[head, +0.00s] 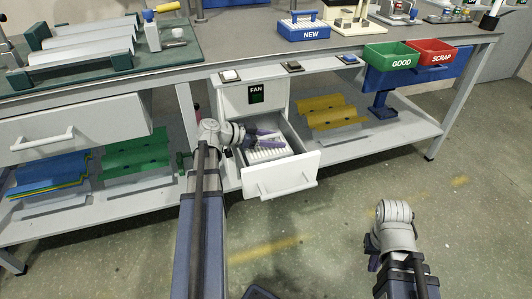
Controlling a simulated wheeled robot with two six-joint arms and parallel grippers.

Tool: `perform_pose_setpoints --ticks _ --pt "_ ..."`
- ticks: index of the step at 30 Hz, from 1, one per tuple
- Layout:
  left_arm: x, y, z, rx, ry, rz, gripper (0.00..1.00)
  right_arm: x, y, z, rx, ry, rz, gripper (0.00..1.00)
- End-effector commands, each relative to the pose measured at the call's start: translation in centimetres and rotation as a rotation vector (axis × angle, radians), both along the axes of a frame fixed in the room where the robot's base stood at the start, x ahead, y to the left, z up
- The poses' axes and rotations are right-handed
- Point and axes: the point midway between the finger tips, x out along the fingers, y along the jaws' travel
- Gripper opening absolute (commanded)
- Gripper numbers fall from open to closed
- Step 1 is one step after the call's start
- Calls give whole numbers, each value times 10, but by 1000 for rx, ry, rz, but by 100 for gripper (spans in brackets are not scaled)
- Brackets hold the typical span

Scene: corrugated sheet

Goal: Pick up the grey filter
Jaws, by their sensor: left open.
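No clearly grey filter stands out. The open drawer (291,177) under the FAN panel holds a pale ribbed piece (268,155), too small to identify surely as the filter. My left gripper (258,138) reaches over the back left of this drawer, with its purple fingers above the ribbed piece and partly covering it. It is open; I cannot tell whether it touches the piece. My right gripper (373,262) is low at the right, over the floor and away from the drawer, mostly hidden behind its wrist.
A blue NEW box (303,33), a green GOOD bin (388,57) and a red SCRAP bin (432,53) are at the bench's right. Another open drawer (84,131) juts out at left. Yellow (330,112) and green corrugated sheets (135,155) lie on the lower shelf.

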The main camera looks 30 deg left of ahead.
Motion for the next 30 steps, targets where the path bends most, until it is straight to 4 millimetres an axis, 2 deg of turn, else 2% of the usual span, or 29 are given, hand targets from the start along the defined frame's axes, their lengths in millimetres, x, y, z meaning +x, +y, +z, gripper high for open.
perform_pose_setpoints --ticks 5,19,30 --pt "0 0 1 0 0 1 53 0 0 1 0 0 0 0" --pt "0 0 1 0 0 1 0 0 0 1 0 0 0 0" --pt "0 0 1 0 0 1 0 0 0 1 0 0 0 0"
